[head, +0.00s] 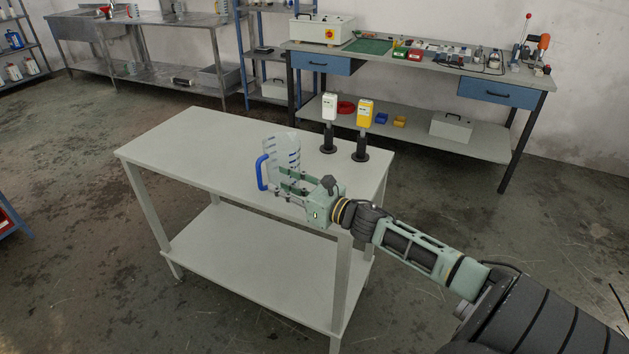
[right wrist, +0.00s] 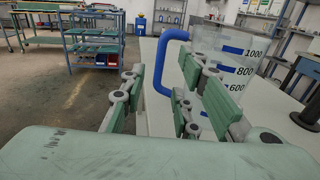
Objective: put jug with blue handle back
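The clear jug (head: 284,150) with blue scale marks stands upright on the light grey table (head: 190,150). Its blue handle (head: 261,172) faces left in the head view. My right gripper (head: 283,184) is at the near side of the jug. In the right wrist view, its fingers (right wrist: 165,95) are apart, with the blue handle (right wrist: 161,60) showing between and beyond them. The right-hand finger covers part of the jug (right wrist: 225,55). Whether a finger touches the jug or handle I cannot tell. My left gripper is not in view.
A white bottle (head: 329,106) and a yellow bottle (head: 365,112) sit on black stands at the table's right end. The table's left part is clear. Behind are a workbench (head: 430,66) and a steel sink bench (head: 160,22) holding other jugs.

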